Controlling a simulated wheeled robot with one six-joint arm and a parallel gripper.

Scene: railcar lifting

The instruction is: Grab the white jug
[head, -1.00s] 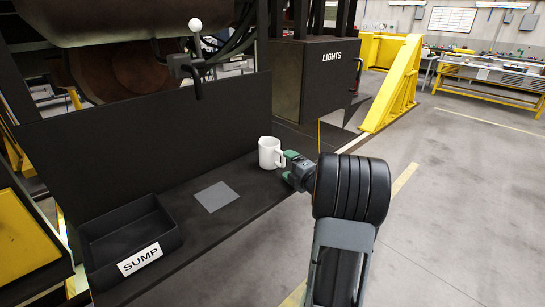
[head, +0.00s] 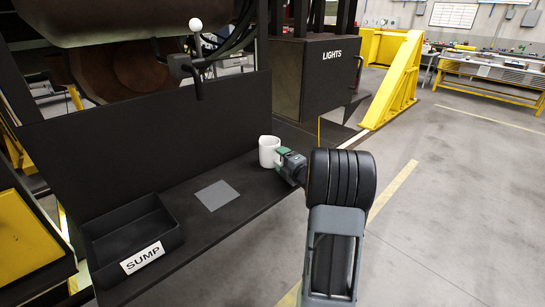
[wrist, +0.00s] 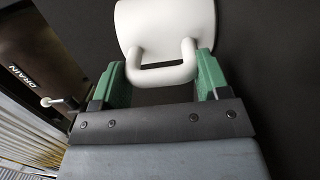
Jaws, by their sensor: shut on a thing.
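The white jug (head: 267,152) stands upright on the dark bench, near its far right end, with its handle toward my gripper. My gripper (head: 282,155) reaches in from the right with its green fingers at the handle. In the wrist view the jug (wrist: 165,20) fills the top middle, and the gripper's two green fingers (wrist: 163,76) lie on either side of the looped handle, shut on it. The fingers hide part of the handle in the head view.
A grey square pad (head: 217,195) lies on the bench left of the jug. A black tray marked SUMP (head: 91,257) is at the near left. A dark panel (head: 120,150) stands behind, with a white-knobbed lever (head: 195,24) above. Open floor lies to the right.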

